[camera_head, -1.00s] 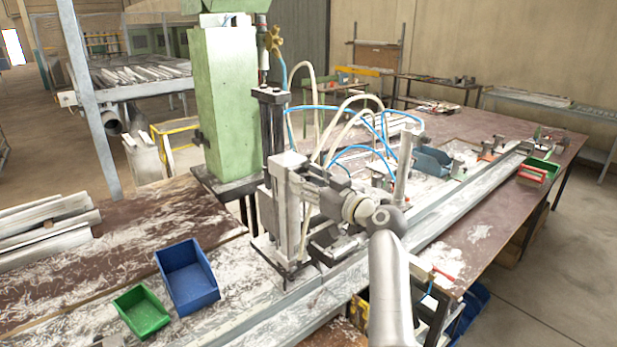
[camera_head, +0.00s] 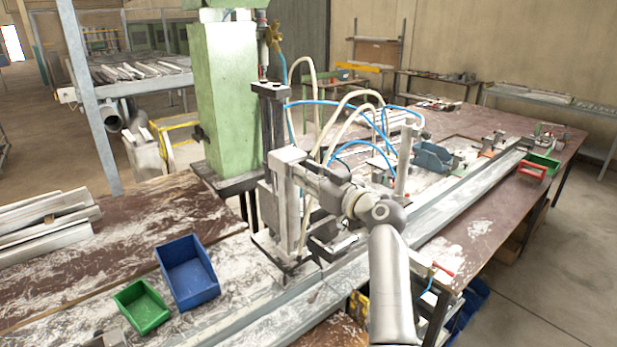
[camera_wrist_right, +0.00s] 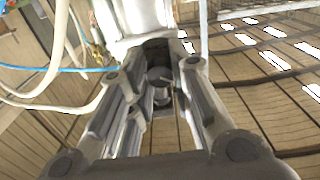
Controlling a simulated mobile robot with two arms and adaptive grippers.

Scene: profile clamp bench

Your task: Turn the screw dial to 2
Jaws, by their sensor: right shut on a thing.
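My right gripper (camera_head: 314,180) is at the upper part of the grey clamp column (camera_head: 290,205) in the head view, with my forearm reaching in from below. In the right wrist view, my right gripper (camera_wrist_right: 162,66) has its fingers on both sides of a small dark, round screw dial (camera_wrist_right: 160,76) and is shut on it. The dial lies deep between the fingers. No scale or number on it can be read. In the head view my wrist hides the dial. My left gripper is not in view.
A blue bin (camera_head: 187,272) and a green bin (camera_head: 141,306) stand left of the clamp. A long metal profile (camera_head: 440,215) runs along the bench. Blue and white hoses (camera_head: 345,105) arch close behind my wrist. A green machine column (camera_head: 222,100) rises behind.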

